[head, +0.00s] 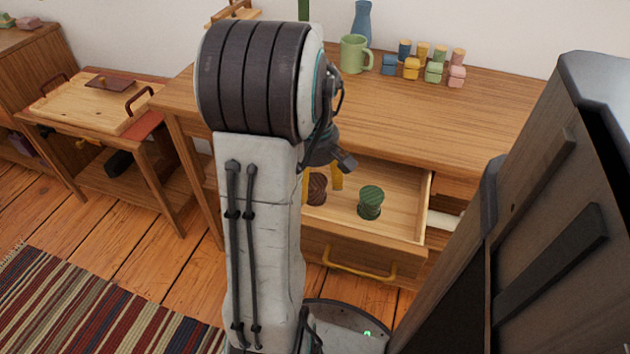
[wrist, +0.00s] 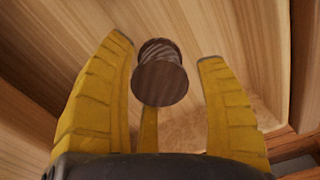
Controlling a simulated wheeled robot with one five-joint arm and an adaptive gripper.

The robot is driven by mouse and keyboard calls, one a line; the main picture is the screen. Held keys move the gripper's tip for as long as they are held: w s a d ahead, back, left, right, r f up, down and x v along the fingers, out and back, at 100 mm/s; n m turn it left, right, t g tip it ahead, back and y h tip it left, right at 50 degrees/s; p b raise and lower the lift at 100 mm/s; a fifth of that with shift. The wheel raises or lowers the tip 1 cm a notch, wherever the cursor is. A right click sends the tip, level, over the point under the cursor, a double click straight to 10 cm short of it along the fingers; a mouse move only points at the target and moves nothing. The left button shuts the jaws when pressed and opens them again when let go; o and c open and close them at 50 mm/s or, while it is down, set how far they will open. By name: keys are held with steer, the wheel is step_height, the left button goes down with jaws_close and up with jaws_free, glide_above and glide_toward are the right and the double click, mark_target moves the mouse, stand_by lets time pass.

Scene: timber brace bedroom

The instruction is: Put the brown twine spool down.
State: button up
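The brown twine spool (head: 317,189) is in the open drawer (head: 398,214), partly hidden behind my arm in the head view. In the wrist view the spool (wrist: 160,80) shows its dark round end between the yellow fingers, with a clear gap to the right finger and a narrower one to the left. My gripper (wrist: 168,50) is open around the spool, and a further finger shows below it. In the head view my gripper (head: 322,178) reaches down into the drawer, mostly hidden by my arm. A green twine spool (head: 370,202) stands right of the brown one.
The wooden desk (head: 470,115) holds a green mug (head: 354,54), a blue vase (head: 362,22) and several small coloured spools and blocks at the back. A side table (head: 75,112) stands at left. The drawer walls surround my gripper. A striped rug (head: 90,310) lies at lower left.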

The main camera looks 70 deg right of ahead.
mark_target(315, 181)
steer(key=shift+r, duration=0.1)
step_height(315, 181, up, 12)
steer(key=p, duration=0.5)
steer(key=w+a+n, duration=0.2)
steer(key=w+a, duration=1.2)
steer(key=a, duration=0.2)
steer(key=s+a+f+n+t, duration=0.1)
steer(key=a+f+t, duration=0.1)
steer(key=a, duration=1.5)
steer(key=shift+f, duration=0.3)
steer(key=shift+r, duration=0.15)
